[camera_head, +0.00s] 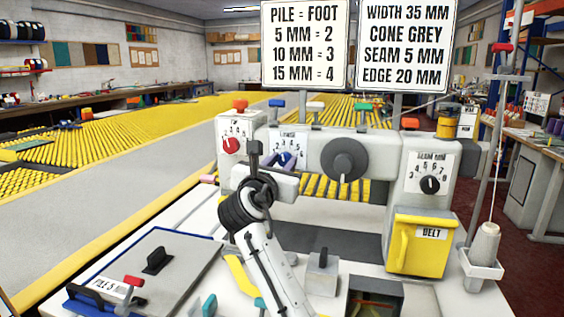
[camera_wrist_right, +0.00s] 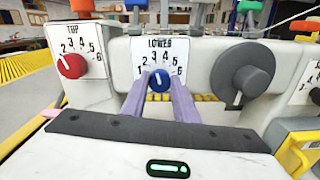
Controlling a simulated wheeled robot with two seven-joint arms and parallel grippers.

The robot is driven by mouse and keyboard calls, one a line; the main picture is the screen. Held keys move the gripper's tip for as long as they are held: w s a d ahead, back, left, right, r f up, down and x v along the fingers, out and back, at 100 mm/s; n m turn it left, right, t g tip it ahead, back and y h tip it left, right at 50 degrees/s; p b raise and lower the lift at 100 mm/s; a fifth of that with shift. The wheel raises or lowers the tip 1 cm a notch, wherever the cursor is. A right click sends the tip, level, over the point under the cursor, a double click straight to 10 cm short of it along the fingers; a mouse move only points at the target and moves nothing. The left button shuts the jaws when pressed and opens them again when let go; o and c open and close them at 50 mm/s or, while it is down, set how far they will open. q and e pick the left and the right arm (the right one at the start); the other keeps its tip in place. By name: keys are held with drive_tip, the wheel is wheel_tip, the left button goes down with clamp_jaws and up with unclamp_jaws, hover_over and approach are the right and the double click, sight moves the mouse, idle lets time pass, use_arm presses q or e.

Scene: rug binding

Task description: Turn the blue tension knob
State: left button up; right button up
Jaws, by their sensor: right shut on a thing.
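The blue tension knob (camera_wrist_right: 158,80) sits on the white LOWER dial plate (camera_wrist_right: 158,52), marked 1 to 6. In the right wrist view my right gripper (camera_wrist_right: 157,86) has its two pale purple fingers on either side of the knob, shut on it. The knob's white mark points roughly upward, near the middle numbers; the exact number is hard to tell. In the head view the knob (camera_head: 285,159) is partly hidden behind my right gripper (camera_head: 279,163) and wrist. My left gripper is not in view.
A red knob (camera_head: 231,146) on the TOP dial is to the left, and a large grey dial (camera_head: 344,160) to the right. A yellow BELT cover (camera_head: 421,243) and a thread cone (camera_head: 484,244) stand further right. Two signs (camera_head: 306,45) rise behind the machine.

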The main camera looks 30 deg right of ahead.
drive_tip(key=m+p, duration=0.2)
drive_tip(key=shift+m, duration=0.3)
drive_tip(key=shift+m+p, duration=0.5)
drive_tip(key=shift+m, duration=0.4)
drive_tip(key=m, duration=0.2)
drive_tip(key=shift+f+m+p, duration=0.1)
drive_tip(key=shift+m+p, duration=0.25)
drive_tip(key=shift+m, duration=0.05)
drive_tip(key=m, duration=0.2)
drive_tip(key=shift+f+m, duration=0.1)
drive_tip(key=shift+m, duration=0.2)
drive_tip(key=m, duration=0.2)
drive_tip(key=shift+f+m+b, duration=0.1)
drive_tip(key=shift+m+b, duration=0.2)
drive_tip(key=shift+m, duration=0.1)
drive_tip(key=shift+m+b, duration=0.4)
drive_tip(key=shift+m, duration=0.8)
drive_tip(key=shift+m+b, duration=0.3)
drive_tip(key=shift+m, duration=0.6)
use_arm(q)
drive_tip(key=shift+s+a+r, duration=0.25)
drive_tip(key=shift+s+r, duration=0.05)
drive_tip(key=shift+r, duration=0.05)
use_arm(e)
drive_tip(key=shift+m, duration=0.3)
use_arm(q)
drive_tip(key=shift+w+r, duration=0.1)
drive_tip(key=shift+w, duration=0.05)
